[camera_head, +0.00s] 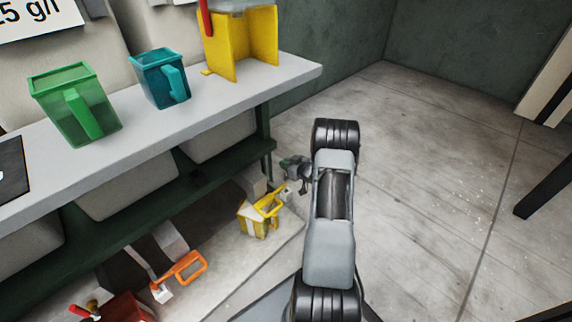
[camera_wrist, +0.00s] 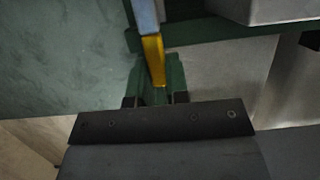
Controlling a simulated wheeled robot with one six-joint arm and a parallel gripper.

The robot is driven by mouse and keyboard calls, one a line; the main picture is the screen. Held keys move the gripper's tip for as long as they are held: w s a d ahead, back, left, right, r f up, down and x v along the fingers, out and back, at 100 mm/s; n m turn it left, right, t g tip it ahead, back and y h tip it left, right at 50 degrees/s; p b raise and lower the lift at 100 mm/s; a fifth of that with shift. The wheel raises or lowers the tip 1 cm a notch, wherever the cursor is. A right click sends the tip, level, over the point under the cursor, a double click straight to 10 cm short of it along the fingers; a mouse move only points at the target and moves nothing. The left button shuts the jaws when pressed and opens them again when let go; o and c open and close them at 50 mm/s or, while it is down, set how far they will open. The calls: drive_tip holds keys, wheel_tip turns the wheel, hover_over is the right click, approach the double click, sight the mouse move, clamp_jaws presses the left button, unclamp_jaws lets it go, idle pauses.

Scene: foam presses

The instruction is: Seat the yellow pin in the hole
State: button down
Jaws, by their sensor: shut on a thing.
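My gripper (camera_head: 286,184) is low beside the bench, left of my arm in the head view. In the wrist view my gripper (camera_wrist: 157,96) is shut on a narrow yellow piece, which I take for the yellow pin (camera_wrist: 153,60). A pale blue-grey part (camera_wrist: 147,15) continues from its far end. In the head view a yellow part (camera_head: 268,205) shows just below the fingers, over a yellow-and-white block (camera_head: 258,226). I cannot tell the pin from the block clearly there. The hole is not visible, and I cannot tell whether the pin's end is in anything.
A grey bench (camera_head: 215,105) carries a green jug (camera_head: 75,100), a teal jug (camera_head: 160,78) and a yellow stand (camera_head: 240,45). Pale bins (camera_head: 140,185) sit under it. An orange handle (camera_head: 188,266) is low at left. Open floor (camera_head: 440,170) lies right.

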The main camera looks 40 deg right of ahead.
drive_tip(key=shift+s+f, duration=0.1)
drive_tip(key=shift+f, duration=0.05)
drive_tip(key=shift+f+b, duration=2.1)
drive_tip(key=shift+f, duration=0.7)
drive_tip(key=shift+f+b, duration=1.8)
drive_tip(key=shift+f, duration=0.75)
drive_tip(key=c, duration=1)
unclamp_jaws()
drive_tip(key=shift+c, duration=0.2)
drive_tip(key=p+v, duration=0.5)
drive_tip(key=v, duration=0.9)
drive_tip(key=shift+p, duration=0.3)
